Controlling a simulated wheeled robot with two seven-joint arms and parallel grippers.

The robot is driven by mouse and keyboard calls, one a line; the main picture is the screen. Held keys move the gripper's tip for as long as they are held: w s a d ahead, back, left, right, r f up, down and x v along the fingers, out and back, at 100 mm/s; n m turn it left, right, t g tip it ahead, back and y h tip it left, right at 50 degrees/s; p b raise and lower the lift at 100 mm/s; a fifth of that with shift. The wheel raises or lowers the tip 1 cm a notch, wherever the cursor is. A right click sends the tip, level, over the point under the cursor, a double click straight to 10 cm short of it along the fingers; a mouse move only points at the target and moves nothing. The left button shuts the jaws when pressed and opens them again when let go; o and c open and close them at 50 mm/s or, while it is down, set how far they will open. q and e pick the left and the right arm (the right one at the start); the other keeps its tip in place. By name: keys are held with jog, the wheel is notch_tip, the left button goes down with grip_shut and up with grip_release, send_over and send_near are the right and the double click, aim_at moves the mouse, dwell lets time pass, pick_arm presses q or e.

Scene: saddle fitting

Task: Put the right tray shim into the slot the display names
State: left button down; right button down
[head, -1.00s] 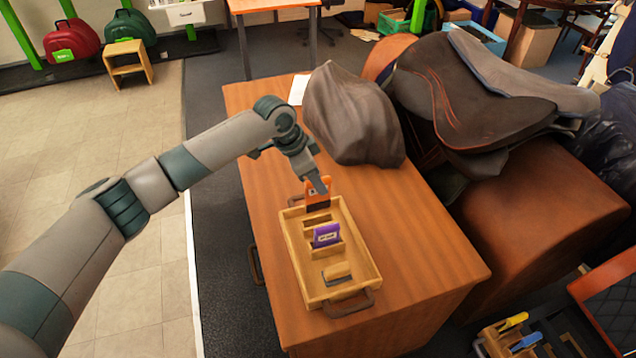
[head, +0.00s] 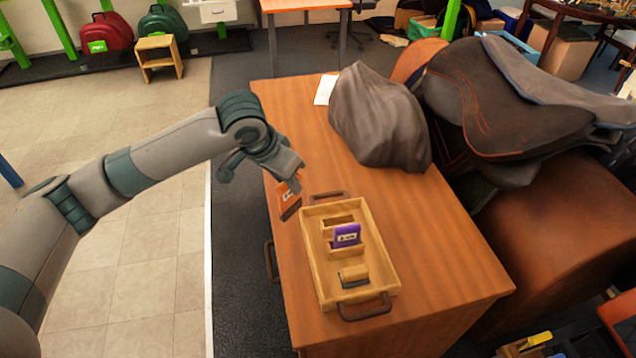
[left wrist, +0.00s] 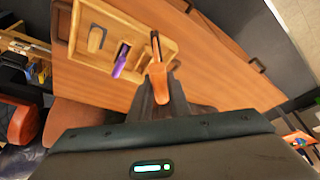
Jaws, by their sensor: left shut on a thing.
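My left gripper (head: 290,178) is shut on an orange shim (head: 289,200) with a dark lower edge and a small label. It holds the shim tilted, outside the tray's far left corner. The orange shim also shows between the fingers in the left wrist view (left wrist: 158,72). The wooden tray (head: 316,271) sits on the brown desk, with a handle at each end. A purple shim (head: 346,236) with a label stands upright in its middle slot. A wooden-topped piece (head: 354,274) sits in the near slot. The far slot looks empty. My right gripper is out of view, as is a display I can identify.
The brown desk (head: 430,255) has free room right of the tray. A grey covered lump (head: 378,118) stands behind the tray, and a paper (head: 325,89) lies at the far left. A dark saddle (head: 505,100) rests on a stand at right.

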pick_arm(q)
jog(key=s+a+r+n+y+b, duration=0.1)
jog(key=s+a+r+n+y, duration=0.1)
jog(key=s+a+n, duration=0.4)
jog(key=a+r, duration=0.1)
jog(key=a, duration=0.1)
jog(key=shift+s+a+r+t+b, duration=0.3)
jog(key=shift+a+t, duration=0.1)
